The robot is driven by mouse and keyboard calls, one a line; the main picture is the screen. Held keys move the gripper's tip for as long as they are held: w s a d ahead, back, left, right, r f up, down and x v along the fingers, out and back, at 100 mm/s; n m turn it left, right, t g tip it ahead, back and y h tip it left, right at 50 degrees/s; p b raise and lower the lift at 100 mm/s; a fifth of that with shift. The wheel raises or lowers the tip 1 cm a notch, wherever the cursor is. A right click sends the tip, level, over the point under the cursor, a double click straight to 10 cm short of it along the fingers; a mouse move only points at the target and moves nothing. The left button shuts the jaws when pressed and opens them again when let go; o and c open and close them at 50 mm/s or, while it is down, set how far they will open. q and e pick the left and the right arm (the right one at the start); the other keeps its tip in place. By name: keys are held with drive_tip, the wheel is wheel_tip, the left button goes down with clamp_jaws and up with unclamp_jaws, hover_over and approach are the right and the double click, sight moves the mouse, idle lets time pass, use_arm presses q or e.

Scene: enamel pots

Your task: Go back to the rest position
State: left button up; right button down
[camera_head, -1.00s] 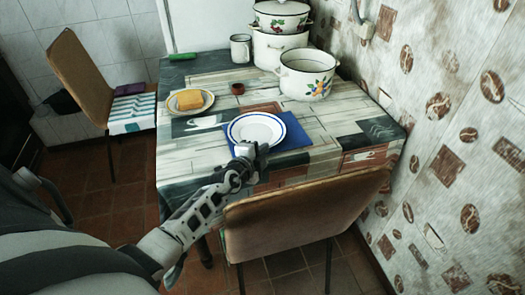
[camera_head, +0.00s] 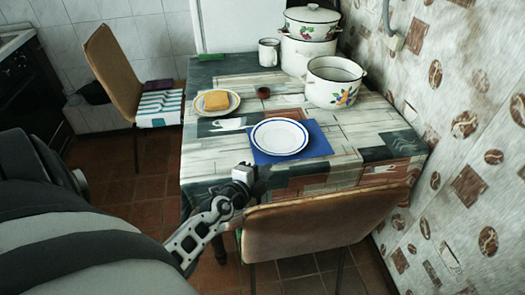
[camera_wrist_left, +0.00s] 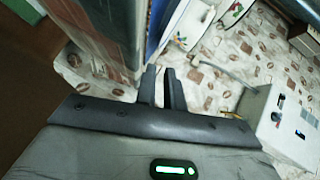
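My left gripper (camera_head: 246,178) is at the table's near edge, left of the brown chair's backrest and in front of the blue mat. It is apart from the plate. In the left wrist view its two dark fingers (camera_wrist_left: 162,88) stand a small gap apart with nothing between them. A white plate with a blue rim (camera_head: 279,137) lies on the blue mat (camera_head: 318,141) on the table. My right gripper is in no view.
The patterned table (camera_head: 215,165) also holds a saucer with a yellow sponge-like block (camera_head: 217,101), a mug (camera_head: 269,52), a small brown cup (camera_head: 263,92) and enamel pots (camera_head: 334,82). A brown chair (camera_head: 310,227) stands close in front. Another chair (camera_head: 112,70) is at left.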

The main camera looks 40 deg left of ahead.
use_arm(q)
drive_tip(key=shift+s+r, duration=0.15)
drive_tip(key=shift+s, duration=0.4)
